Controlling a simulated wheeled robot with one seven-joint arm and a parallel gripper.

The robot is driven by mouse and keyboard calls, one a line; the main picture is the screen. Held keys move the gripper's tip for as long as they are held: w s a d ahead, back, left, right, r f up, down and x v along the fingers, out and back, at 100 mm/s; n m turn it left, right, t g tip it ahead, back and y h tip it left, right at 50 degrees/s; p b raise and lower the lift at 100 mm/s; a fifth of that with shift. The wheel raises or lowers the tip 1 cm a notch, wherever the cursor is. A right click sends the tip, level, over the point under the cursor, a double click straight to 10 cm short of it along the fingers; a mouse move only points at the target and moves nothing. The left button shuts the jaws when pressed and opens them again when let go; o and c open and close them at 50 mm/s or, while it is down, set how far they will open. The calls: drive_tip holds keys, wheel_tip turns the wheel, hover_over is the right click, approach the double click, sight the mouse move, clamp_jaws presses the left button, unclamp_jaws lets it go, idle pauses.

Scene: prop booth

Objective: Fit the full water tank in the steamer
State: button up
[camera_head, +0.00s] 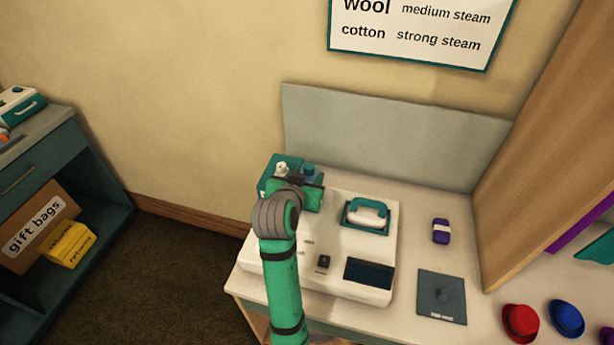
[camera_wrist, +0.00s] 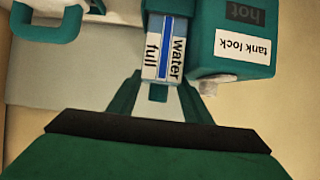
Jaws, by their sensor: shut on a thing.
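The steamer (camera_head: 338,242) is a white unit with a teal block at its back left, on the table. In the wrist view, a teal block labelled "hot" and "tank lock" (camera_wrist: 238,45) sits right beside the water tank. The water tank (camera_wrist: 152,68) is pale with a blue stripe and reads "water full". My gripper (camera_wrist: 160,92) is shut on the near end of the tank. The tank's far end meets a teal part; how deep it sits is hidden. In the head view, my gripper (camera_head: 302,186) is over the steamer's back left, and my arm hides part of the unit.
A teal-handled iron (camera_head: 366,213) rests on the steamer's right side. A purple item (camera_head: 441,231), a dark flat pad (camera_head: 442,296) and red (camera_head: 520,323) and blue (camera_head: 567,318) caps lie to the right. A grey panel (camera_head: 390,135) stands behind, and a wooden panel (camera_head: 530,150) bounds the right.

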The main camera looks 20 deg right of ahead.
drive_tip(key=shift+s+f, duration=0.15)
drive_tip(key=shift+f, duration=0.75)
drive_tip(key=shift+s+f, duration=0.15)
drive_tip(key=shift+f, duration=0.7)
drive_tip(key=o, duration=1.7)
drive_tip(key=shift+c, duration=0.2)
drive_tip(key=shift+a, duration=0.3)
drive_tip(key=shift+s+a+r, duration=0.2)
drive_tip(key=shift+a+r, duration=0.1)
drive_tip(key=d+r+v, duration=0.1)
drive_tip(key=r+v, duration=0.1)
drive_tip(key=v, duration=0.9)
drive_tip(key=shift+w+d+t, duration=0.25)
drive_tip(key=shift+t, duration=0.05)
